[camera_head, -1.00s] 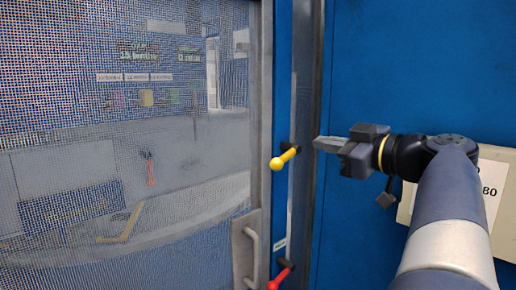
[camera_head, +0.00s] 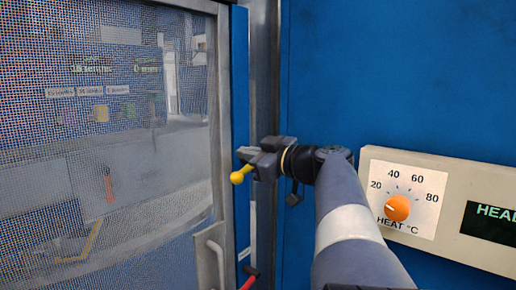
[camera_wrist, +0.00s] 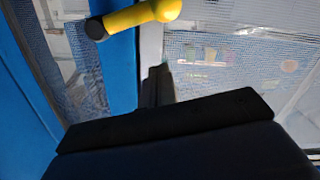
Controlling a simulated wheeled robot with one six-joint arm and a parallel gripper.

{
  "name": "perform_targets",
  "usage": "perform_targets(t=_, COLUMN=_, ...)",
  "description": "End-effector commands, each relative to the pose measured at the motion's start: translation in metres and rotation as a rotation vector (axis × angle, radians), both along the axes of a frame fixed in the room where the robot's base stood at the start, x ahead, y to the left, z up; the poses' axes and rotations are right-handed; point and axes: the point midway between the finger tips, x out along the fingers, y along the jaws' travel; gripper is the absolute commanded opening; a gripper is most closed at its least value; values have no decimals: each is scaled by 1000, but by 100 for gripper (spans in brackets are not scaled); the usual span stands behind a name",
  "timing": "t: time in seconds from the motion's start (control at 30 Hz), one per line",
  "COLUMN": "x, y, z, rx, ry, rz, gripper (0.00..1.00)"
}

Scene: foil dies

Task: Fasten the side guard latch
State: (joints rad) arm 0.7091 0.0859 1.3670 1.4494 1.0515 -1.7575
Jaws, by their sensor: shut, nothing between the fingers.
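The mesh side guard (camera_head: 130,215) stands at the left in a grey frame, against a blue post. A yellow-knobbed latch lever (camera_head: 238,177) is on that post beside the frame, its knob pointing down-left. The lever also shows at the top of the wrist view (camera_wrist: 142,16), with a black pivot end. My gripper (camera_head: 243,154) is shut and empty. Its fingertips are close to the lever and overlap part of it in the head view. In the wrist view the shut fingers (camera_wrist: 157,84) are apart from the lever in the picture.
A red-handled lever (camera_head: 250,279) sits lower on the post. A grey pull handle (camera_head: 214,265) is on the guard frame. A heat control panel (camera_head: 455,235) with an orange knob is at the right. The blue wall above it is clear.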

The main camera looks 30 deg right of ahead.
Motion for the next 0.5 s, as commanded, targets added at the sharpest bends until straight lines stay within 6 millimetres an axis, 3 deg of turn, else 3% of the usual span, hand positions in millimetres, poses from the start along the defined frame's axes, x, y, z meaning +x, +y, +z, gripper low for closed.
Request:
perform_targets(t=0.2, x=9, y=-8, z=-27, rx=3, ry=3, rz=-1, gripper=0)
perform_targets(t=0.5, x=11, y=-10, z=-37, rx=-1, ry=-1, rz=-1, gripper=0)
